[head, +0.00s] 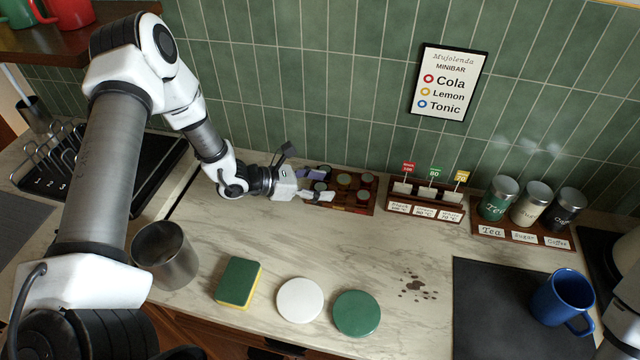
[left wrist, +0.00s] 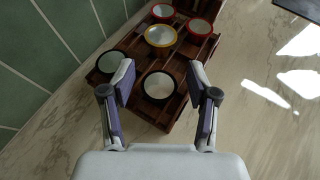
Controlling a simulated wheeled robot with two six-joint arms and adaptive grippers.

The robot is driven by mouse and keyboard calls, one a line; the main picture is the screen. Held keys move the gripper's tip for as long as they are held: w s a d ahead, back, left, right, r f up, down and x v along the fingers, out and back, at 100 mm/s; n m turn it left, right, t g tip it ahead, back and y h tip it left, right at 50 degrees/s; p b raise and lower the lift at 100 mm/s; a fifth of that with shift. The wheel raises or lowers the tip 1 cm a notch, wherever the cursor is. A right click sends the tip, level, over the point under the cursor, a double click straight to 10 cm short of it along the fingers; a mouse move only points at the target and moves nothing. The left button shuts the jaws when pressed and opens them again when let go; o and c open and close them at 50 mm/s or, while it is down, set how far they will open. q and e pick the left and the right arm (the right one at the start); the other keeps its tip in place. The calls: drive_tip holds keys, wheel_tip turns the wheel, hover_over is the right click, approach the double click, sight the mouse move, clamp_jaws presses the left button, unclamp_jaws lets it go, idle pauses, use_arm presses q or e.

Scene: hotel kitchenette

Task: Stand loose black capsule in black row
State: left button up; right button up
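The wooden capsule rack (head: 368,207) stands against the tiled wall; it also shows in the left wrist view (left wrist: 203,55). A black-rimmed capsule with a pale lid (left wrist: 158,86) sits upright on the rack's near part, between and just beyond my left fingertips. Another black capsule (left wrist: 111,63) is behind the left-hand finger, which partly covers it. I cannot tell which of them is the loose one. My left gripper (left wrist: 164,90) is open and empty, with a gap on both sides of the capsule. In the head view my left gripper (head: 318,184) reaches the rack's left end. My right gripper is out of view.
A yellow capsule (left wrist: 160,37) and red capsules (left wrist: 199,28) stand farther along the rack. A card holder (head: 425,209) and canisters (head: 498,198) stand to the right. A steel cup (head: 164,256), sponge (head: 238,283), and two round discs (head: 300,300) lie nearer.

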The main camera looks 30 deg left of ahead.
use_arm(q)
drive_tip(key=shift+r+p, duration=0.9)
drive_tip(key=shift+p, duration=0.3)
drive_tip(key=b+v, duration=0.1)
drive_tip(key=v, duration=0.2)
drive_tip(key=shift+a+f, duration=0.15)
drive_tip(key=shift+a, duration=0.1)
drive_tip(key=p+v, duration=0.2)
drive_tip(key=v, duration=0.6)
drive_tip(key=shift+s, duration=0.3)
drive_tip(key=shift+a, duration=0.1)
